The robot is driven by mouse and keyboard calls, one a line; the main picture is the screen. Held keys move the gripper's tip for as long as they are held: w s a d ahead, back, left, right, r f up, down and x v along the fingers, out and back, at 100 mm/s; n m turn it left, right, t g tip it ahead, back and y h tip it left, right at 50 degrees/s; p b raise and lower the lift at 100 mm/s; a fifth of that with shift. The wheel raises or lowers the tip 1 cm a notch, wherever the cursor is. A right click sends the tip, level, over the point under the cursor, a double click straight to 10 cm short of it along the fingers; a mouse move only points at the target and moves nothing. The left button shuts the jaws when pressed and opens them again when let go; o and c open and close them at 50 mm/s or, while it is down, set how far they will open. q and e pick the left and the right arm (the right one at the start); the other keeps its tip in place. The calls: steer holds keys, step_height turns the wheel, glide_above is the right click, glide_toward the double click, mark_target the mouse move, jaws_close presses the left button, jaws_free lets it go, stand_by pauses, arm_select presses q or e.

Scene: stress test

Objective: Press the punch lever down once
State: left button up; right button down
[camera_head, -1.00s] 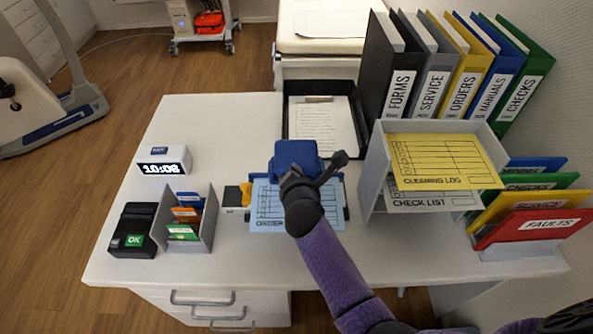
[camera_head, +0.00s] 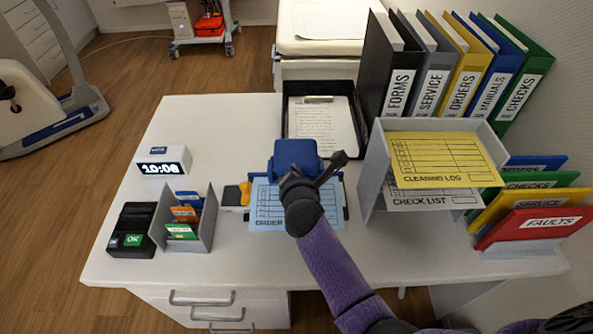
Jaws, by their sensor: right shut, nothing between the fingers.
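The blue punch (camera_head: 295,153) stands on the white desk, with a light blue order sheet (camera_head: 265,213) at its front. My right gripper (camera_head: 300,190) is over the punch and the sheet, with its purple arm coming in from the lower right. It is shut and empty. The gripper hides the front and middle of the punch, so I cannot tell whether its fingertips touch the lever or how far down the lever is. A small orange-yellow part (camera_head: 245,193) shows at the left edge of the sheet. My left gripper is out of view.
A card holder (camera_head: 205,232) and a black OK terminal (camera_head: 120,238) stand to the left, near a clock (camera_head: 163,164). A black tray (camera_head: 289,98) is behind. A grey letter tray (camera_head: 374,168), binders (camera_head: 398,90) and a folder rack crowd the right. The desk's left rear is clear.

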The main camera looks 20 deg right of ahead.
steer(key=shift+s+f, duration=0.25)
steer(key=shift+f, duration=0.4)
steer(key=shift+r, duration=0.1)
steer(key=shift+w+r+p, duration=0.3)
steer(key=shift+r+p, duration=0.35)
steer(key=shift+p, duration=0.15)
steer(key=shift+r, duration=0.25)
steer(key=r+p, duration=0.1)
steer(key=s+r+p, duration=0.1)
steer(key=r+p, duration=0.2)
steer(key=p, duration=0.1)
steer(key=shift+s+a+r, duration=0.25)
steer(key=shift+s, duration=0.05)
